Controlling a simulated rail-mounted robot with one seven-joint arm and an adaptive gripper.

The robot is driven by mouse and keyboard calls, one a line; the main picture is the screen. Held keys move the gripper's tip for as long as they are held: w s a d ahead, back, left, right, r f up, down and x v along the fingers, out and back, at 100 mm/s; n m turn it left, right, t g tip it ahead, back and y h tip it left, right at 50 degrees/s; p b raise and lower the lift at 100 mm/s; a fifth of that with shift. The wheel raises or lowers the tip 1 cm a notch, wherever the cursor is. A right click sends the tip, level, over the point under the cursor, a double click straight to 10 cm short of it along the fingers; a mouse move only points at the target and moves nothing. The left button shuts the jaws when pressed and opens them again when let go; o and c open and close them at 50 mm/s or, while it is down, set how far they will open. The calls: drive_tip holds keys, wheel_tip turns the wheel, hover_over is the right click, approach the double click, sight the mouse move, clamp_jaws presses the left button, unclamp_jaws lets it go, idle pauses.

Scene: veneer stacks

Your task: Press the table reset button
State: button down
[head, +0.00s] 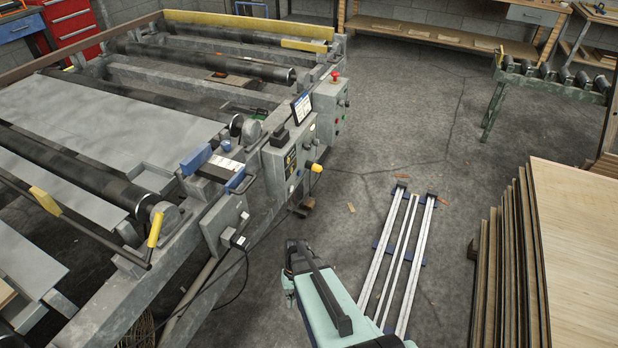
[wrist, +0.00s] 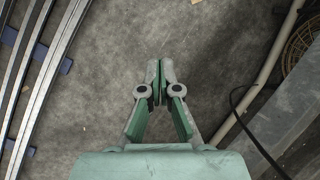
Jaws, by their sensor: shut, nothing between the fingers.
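The roller table (head: 190,215) has grey control boxes along its right side. The far box (head: 328,105) carries a red mushroom button (head: 335,76) on top and small buttons on its face. The middle box (head: 287,160) has a yellow-and-black label and a yellow knob (head: 316,168). The near box (head: 225,222) has a cable plugged into it. I cannot tell which control is the table reset button. My gripper (wrist: 160,82) is shut and empty over bare floor in the wrist view, apart from the boxes. My mint-green arm shows at the bottom of the head view.
White floor rails (head: 400,250) lie right of my arm, also at the left of the wrist view (wrist: 40,75). A veneer stack (head: 580,240) stands at the right. A black cable (head: 243,290) hangs beside the table. Floor between table and rails is mostly clear.

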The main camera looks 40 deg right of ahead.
sight(300, 173)
drive_tip(key=w+d+r+m+t+y+b, duration=0.1)
drive_tip(key=w+d+t, duration=0.1)
drive_tip(key=w+d, duration=0.7)
drive_tip(key=w+d+r+t+y+b, duration=0.1)
drive_tip(key=w+d+r+t, duration=0.1)
drive_tip(key=w+d+r, duration=0.3)
drive_tip(key=w+d+r+t+y+b, duration=0.1)
drive_tip(key=w+d+r, duration=0.4)
drive_tip(key=d, duration=0.8)
drive_tip(key=w+d+r+t+b, duration=0.1)
drive_tip(key=w+d+r+t, duration=0.3)
drive_tip(key=d+r, duration=0.3)
drive_tip(key=w+d, duration=0.1)
drive_tip(key=d, duration=0.2)
drive_tip(key=shift+w+y, duration=0.35)
drive_tip(key=shift+y, duration=0.05)
drive_tip(key=w+a, duration=0.4)
drive_tip(key=w, duration=0.3)
drive_tip(key=shift+w, duration=0.4)
drive_tip(key=shift+w+a, duration=0.1)
drive_tip(key=shift+w+a, duration=0.15)
drive_tip(key=shift+w, duration=0.1)
